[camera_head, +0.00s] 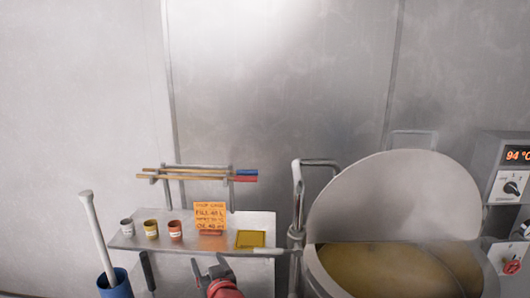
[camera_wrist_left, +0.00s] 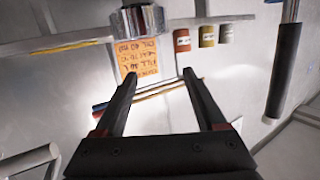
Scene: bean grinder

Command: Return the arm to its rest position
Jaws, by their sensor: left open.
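My left gripper (camera_head: 213,268) shows at the bottom centre of the head view, in front of the shelf's front edge. In the left wrist view my left gripper (camera_wrist_left: 160,76) has its two dark fingers spread apart with nothing held between them. The orange note (camera_wrist_left: 137,58) and thin rods (camera_wrist_left: 150,94) appear beyond the fingers there, in an upside-down-looking view. Most of my left arm is hidden below the head view's frame. My right gripper is in neither view.
A shelf (camera_head: 185,243) holds small grey (camera_head: 127,227), yellow (camera_head: 151,229) and red (camera_head: 175,230) cups, an orange note (camera_head: 210,216) and a yellow square (camera_head: 250,239). A blue container (camera_head: 115,286) stands left. A large lidded kettle (camera_head: 375,205) and control panel (camera_head: 508,185) stand right.

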